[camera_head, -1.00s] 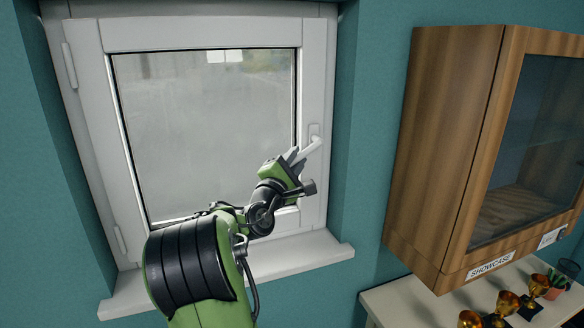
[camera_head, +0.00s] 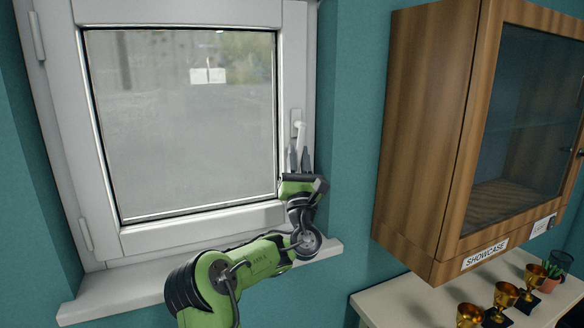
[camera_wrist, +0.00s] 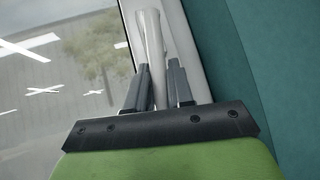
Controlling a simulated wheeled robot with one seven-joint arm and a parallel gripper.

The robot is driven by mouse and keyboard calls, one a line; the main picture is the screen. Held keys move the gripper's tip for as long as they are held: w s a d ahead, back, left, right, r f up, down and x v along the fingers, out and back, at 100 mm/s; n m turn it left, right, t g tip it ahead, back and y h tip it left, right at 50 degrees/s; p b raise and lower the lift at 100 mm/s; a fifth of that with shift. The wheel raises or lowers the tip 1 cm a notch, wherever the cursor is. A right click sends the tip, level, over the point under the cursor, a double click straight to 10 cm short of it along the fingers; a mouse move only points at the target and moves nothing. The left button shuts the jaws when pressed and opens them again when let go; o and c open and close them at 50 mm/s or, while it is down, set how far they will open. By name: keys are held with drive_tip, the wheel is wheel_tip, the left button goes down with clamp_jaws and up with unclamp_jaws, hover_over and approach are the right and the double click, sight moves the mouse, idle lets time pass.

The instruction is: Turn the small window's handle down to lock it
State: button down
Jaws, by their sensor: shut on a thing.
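The small window (camera_head: 98,130) has a white frame and a grey pane, set in a recess of the teal wall. Its white handle (camera_head: 299,134) is on the right side of the frame and points down, close to vertical. My gripper (camera_head: 299,158) is below the handle's pivot with its fingers pointing up, shut on the lower part of the handle. In the wrist view the handle (camera_wrist: 151,48) stands between the two dark fingers of my gripper (camera_wrist: 160,85). The handle's lower end is partly hidden by the fingers.
A white sill (camera_head: 110,296) runs under the window, below my arm. A wooden showcase cabinet (camera_head: 425,130) hangs on the wall to the right. Below it a pale counter (camera_head: 395,302) holds several gold trophies (camera_head: 506,294) and a potted plant (camera_head: 550,279).

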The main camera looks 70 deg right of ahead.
drive_tip(key=n+t, duration=0.1)
drive_tip(key=n+t+y+b, duration=0.1)
drive_tip(key=n+t, duration=0.1)
drive_tip(key=shift+s+d+f+n+y, duration=0.1)
drive_tip(key=shift+s+d+n+y, duration=0.2)
drive_tip(key=shift+s+d+n, duration=0.1)
drive_tip(key=c, duration=1.1)
unclamp_jaws()
drive_tip(key=shift+b+v, duration=4)
drive_tip(key=shift+v, duration=3.8)
